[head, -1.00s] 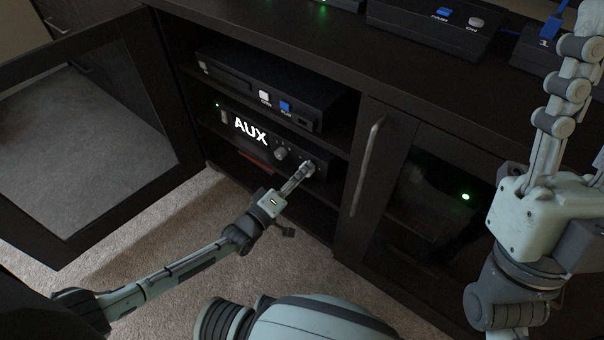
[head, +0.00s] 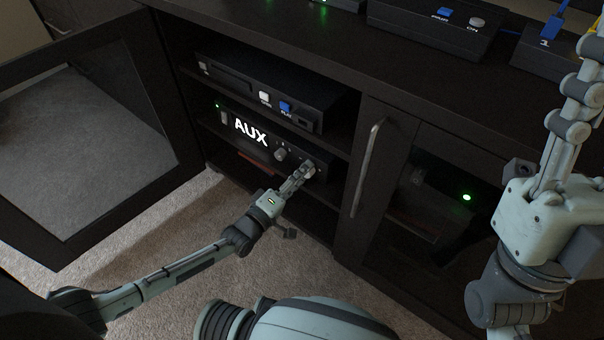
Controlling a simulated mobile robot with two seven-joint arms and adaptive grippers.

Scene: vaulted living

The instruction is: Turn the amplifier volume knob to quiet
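The amplifier (head: 232,137) is a black box on the cabinet's middle shelf, with a lit "AUX" display and a green light. A round knob (head: 280,154) shows bare on its front, right of the display. My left gripper (head: 306,172) is at the right end of the amplifier's front, over a second, mostly hidden knob (head: 309,167). The fingers are at that knob; whether they are closed on it is too small to tell. My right gripper (head: 590,50) is raised at the right edge, partly out of frame, with nothing seen in it.
A disc player (head: 240,86) sits on the shelf above. The left glass door (head: 95,130) stands open; the right door (head: 425,200) with its long handle (head: 367,165) is shut. Black boxes (head: 430,35) stand on the cabinet top. Carpet (head: 190,220) lies in front.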

